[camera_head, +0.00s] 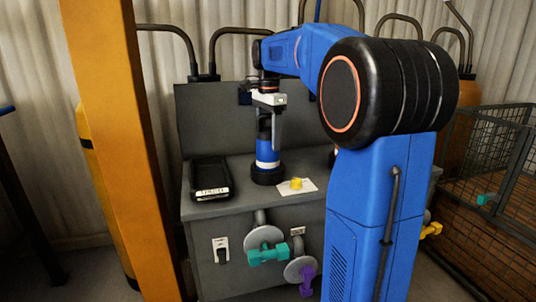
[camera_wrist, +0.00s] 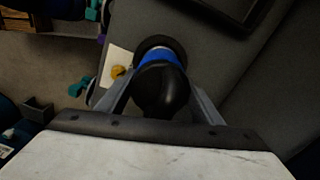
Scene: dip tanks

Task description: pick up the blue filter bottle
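The blue filter bottle (camera_head: 267,148) stands upright on the grey bench top, with a white band and a wide black foot. In the wrist view its black top (camera_wrist: 162,92) points at the camera, with a blue part (camera_wrist: 157,55) beyond it. My gripper (camera_head: 271,143) points down over the bottle. In the wrist view the two fingers of my gripper (camera_wrist: 161,90) lie one on each side of the bottle. Their tips are close to its sides, and I cannot tell whether they touch it. The bottle's far side is hidden.
A black device (camera_head: 209,178) with a white label lies left of the bottle. A yellow knob (camera_head: 296,183) on a white card is close at its right. Teal (camera_head: 268,254) and purple (camera_head: 307,280) handles stick out from the bench front. An orange post (camera_head: 122,150) stands left; a wire cage (camera_head: 490,160) stands right.

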